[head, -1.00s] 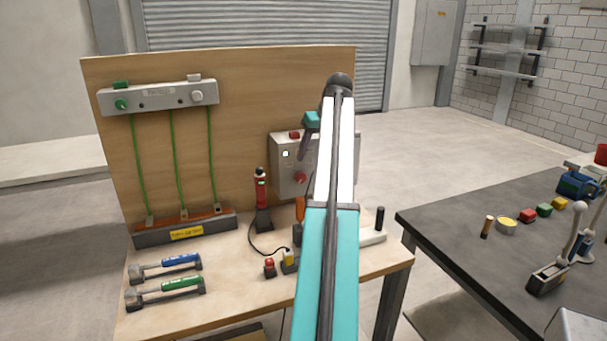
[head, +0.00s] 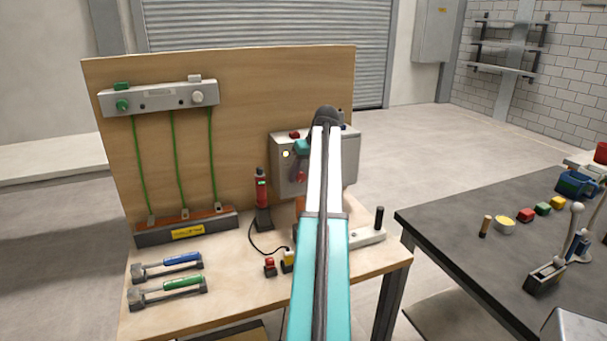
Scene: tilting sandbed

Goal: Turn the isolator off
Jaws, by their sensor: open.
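A grey box (head: 287,178) is fixed to the right part of the upright wooden board. It carries a red rotary knob (head: 301,177), probably the isolator switch, a red button (head: 294,134) on top and a small pale light (head: 286,154). I cannot tell whether the fingers touch the knob.
A grey strip (head: 158,97) with green wires hangs on the board. A dark table (head: 440,230) with several objects stands right.

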